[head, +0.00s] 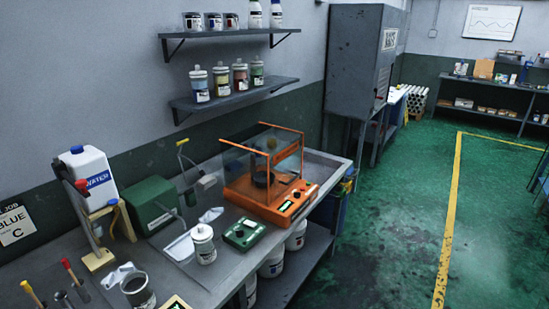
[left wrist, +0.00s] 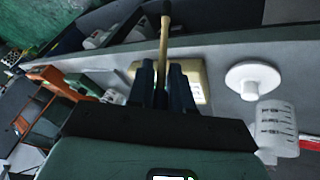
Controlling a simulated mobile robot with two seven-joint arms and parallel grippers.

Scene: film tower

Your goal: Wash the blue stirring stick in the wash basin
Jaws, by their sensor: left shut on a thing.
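My left gripper (left wrist: 163,72) shows in the left wrist view with its dark fingers shut on a stirring stick (left wrist: 165,35). The stick has a thin tan shaft that points away from the fingers to a dark top end. No blue marking shows clearly on it, and its lower part is hidden between the fingers. A pale yellow block (left wrist: 193,83) lies behind the fingers; I cannot tell if they touch. In the head view neither gripper shows. I cannot make out the wash basin in either view. My right gripper is in neither view.
The bench holds a red-handled stick (head: 70,268), a yellow-handled stick (head: 32,292), a grey cup (head: 137,289), a white bottle (head: 203,245), a green scale (head: 245,233) and an orange-framed enclosure (head: 268,185). A white round piece (left wrist: 253,80) and a graduated container (left wrist: 276,127) are right of my left gripper.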

